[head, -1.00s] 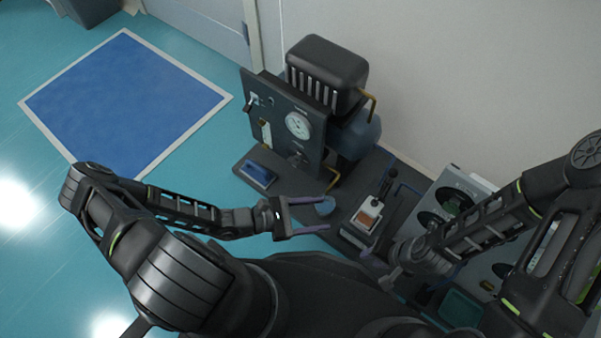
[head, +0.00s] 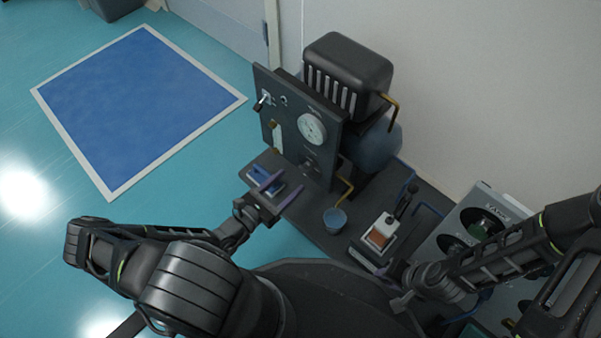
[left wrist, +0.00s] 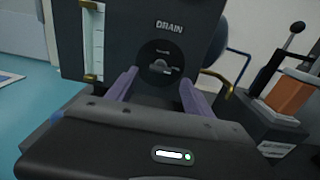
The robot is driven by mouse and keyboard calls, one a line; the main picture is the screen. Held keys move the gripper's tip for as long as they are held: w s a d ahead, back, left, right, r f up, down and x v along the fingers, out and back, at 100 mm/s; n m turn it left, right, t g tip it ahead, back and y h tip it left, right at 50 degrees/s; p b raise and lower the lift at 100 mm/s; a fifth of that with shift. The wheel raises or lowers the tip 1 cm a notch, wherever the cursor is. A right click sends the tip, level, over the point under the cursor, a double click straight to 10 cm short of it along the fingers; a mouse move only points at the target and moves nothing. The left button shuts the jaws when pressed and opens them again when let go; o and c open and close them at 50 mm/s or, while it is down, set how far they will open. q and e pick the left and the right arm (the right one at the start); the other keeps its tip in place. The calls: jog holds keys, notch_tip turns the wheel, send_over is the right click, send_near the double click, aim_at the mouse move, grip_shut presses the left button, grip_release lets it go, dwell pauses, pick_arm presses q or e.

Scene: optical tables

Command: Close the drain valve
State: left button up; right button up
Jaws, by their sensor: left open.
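The drain valve (left wrist: 161,68) shows in the left wrist view as a small knob with a short, roughly level lever on a dark round plate, under the word DRAIN on the dark panel (left wrist: 200,22). In the head view the valve (head: 309,166) is small, low on the panel below the round gauge. My left gripper (head: 292,180) is open and empty in front of the valve. In the left wrist view its two purple fingers (left wrist: 160,78) stand either side of the knob, apparently short of it. My right gripper (head: 402,300) is at the lower right, its jaws unclear.
A black finned tank (head: 345,75) sits behind the panel. A brass pipe points to a blue cup (head: 335,220) on the dark base. An orange-and-white block with a lever (head: 381,234) stands to the right.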

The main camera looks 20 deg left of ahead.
aim_at(304, 169)
pick_arm(q)
jog(key=b+x, duration=0.1)
jog(key=x, duration=0.4)
jog(key=shift+w+d+b, duration=0.2)
jog(key=shift+w+b, duration=0.1)
jog(key=shift+b, duration=0.05)
jog(key=shift+c, duration=0.4)
grip_shut()
